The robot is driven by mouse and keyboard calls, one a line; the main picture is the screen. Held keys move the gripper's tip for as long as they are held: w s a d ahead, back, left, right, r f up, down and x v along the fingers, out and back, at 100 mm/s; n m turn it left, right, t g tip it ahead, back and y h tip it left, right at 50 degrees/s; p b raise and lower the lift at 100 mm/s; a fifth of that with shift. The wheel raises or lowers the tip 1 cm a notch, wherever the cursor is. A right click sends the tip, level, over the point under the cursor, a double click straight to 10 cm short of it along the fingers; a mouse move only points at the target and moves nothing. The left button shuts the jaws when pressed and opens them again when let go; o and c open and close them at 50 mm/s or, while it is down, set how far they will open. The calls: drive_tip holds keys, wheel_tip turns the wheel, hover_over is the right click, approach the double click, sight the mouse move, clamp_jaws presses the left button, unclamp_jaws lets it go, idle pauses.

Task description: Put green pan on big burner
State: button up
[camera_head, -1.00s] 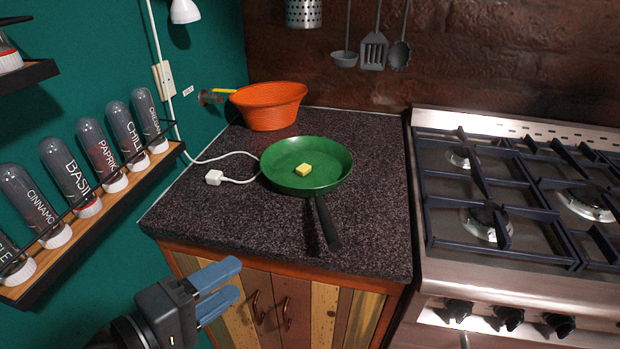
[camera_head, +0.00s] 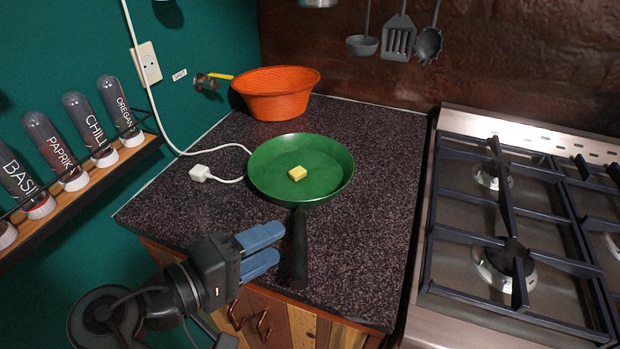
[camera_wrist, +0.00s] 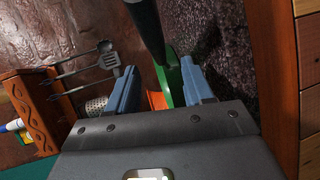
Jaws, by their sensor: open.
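The green pan (camera_head: 318,166) sits flat on the dark speckled counter, with a yellow butter-like cube (camera_head: 297,173) inside it. Its black handle (camera_head: 299,248) points toward the counter's front edge. My gripper (camera_head: 262,250) is open, with blue fingers just left of the handle in the head view. In the wrist view the handle (camera_wrist: 147,28) shows ahead, above and between the open fingers, and a strip of the green pan (camera_wrist: 175,78) shows behind. I cannot tell whether the fingers touch the handle. The stove carries several burners; a nearer one (camera_head: 504,268) and a farther one (camera_head: 491,176) show on its left side.
An orange bowl (camera_head: 276,98) stands at the counter's back left. A white plug (camera_head: 200,173) and cord lie left of the pan. A spice rack (camera_head: 85,190) hangs on the left wall. Utensils (camera_head: 398,38) hang at the back. Raised grates (camera_head: 508,215) cover the stove.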

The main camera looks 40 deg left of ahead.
sight(300, 226)
drive_tip(key=shift+p+x, duration=0.8)
drive_tip(key=shift+x, duration=2.7)
drive_tip(key=shift+d, duration=0.15)
clamp_jaws()
drive_tip(key=shift+r, duration=0.15)
